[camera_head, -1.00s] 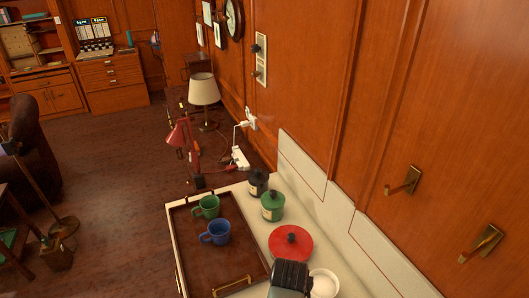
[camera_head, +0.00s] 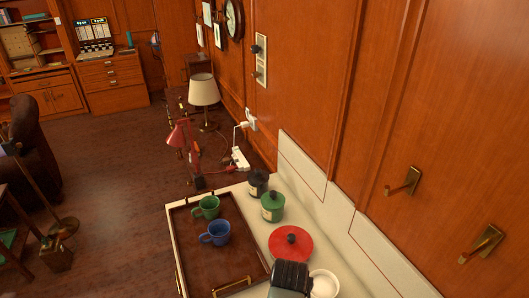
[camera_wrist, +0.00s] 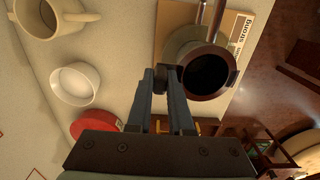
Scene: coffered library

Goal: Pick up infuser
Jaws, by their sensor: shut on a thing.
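In the wrist view my gripper (camera_wrist: 162,78) points away from the camera, its two fingers close together at the tips. A small dark piece (camera_wrist: 160,80) sits between the fingertips, mostly hidden by them. I take it to be the infuser. In the head view my dark wrist covers the front edge, and the fingertips and infuser are out of sight.
A white bowl (camera_wrist: 75,84) and a beige mug (camera_wrist: 45,18) stand on the pale counter. A red lidded pot (camera_head: 292,245) and green canister (camera_head: 272,207) are farther along. A brown tray (camera_head: 190,262) holds a green mug (camera_head: 206,207) and blue mug (camera_head: 216,232).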

